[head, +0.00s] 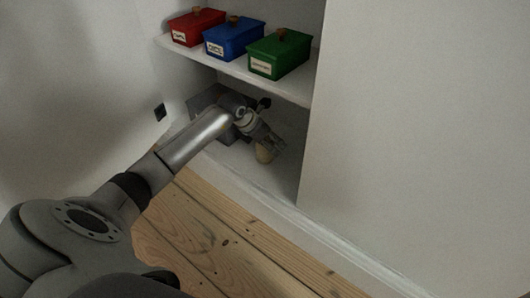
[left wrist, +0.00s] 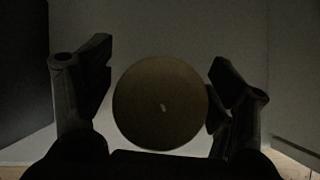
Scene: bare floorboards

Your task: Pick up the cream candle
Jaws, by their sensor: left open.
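The cream candle (head: 264,153) stands on the lower shelf of the wall niche in the head view, partly hidden by my left gripper. In the left wrist view the candle (left wrist: 160,118) shows as a round, dim top with a small pale wick at its middle. My left gripper (head: 274,147) is open at the candle. In the left wrist view its two dark fingers (left wrist: 160,88) stand on either side of the candle, with a gap on the left and little or none on the right. I cannot tell whether the right finger touches. My right gripper is not in view.
A red box (head: 196,26), a blue box (head: 233,38) and a green box (head: 280,53) with labels stand on the upper shelf (head: 235,70) above my left arm. A dark grey box (head: 207,98) is behind my arm on the lower shelf. The niche's right wall is close to the gripper.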

